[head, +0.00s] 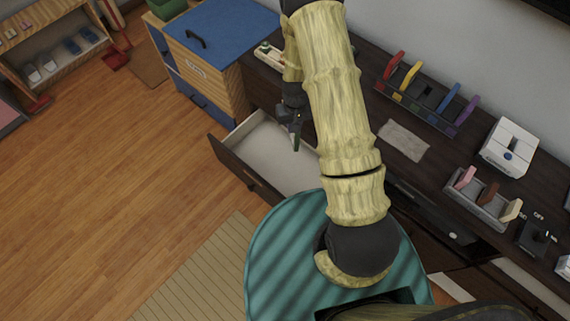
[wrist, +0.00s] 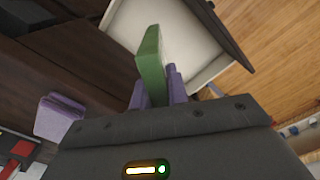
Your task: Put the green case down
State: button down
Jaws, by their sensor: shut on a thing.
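The green case (wrist: 151,62) is a small flat green piece between the purple fingers of my gripper (wrist: 158,92) in the wrist view. My gripper is shut on it. In the head view my gripper (head: 293,122) hangs over the open drawer, and only a small dark green bit of the case (head: 296,143) shows below it. The open drawer (head: 262,152) has a pale, bare interior where it is visible. My arm hides part of the drawer and the dark cabinet behind it.
The dark cabinet top (head: 375,150) carries a rack of coloured pieces (head: 425,100), a second rack (head: 480,205), a white box (head: 510,147) and a grey cloth (head: 404,141). A blue-topped wooden chest (head: 222,35) stands left of the drawer. The wooden floor (head: 110,180) is clear.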

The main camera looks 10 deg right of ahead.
notch_tip(320, 180, down, 32)
jog(key=s+m+b, duration=0.1)
jog(key=m+b, duration=0.9)
jog(key=b, duration=2.4)
jog(key=shift+s+m, duration=0.3)
jog(key=shift+m, duration=0.1)
jog(key=shift+a, duration=0.1)
jog(key=shift+f, duration=0.1)
notch_tip(320, 180, down, 6)
jog(key=b, duration=0.3)
jog(key=shift+f, duration=0.1)
jog(key=shift+f+b, duration=0.8)
jog(key=shift+f, duration=1.1)
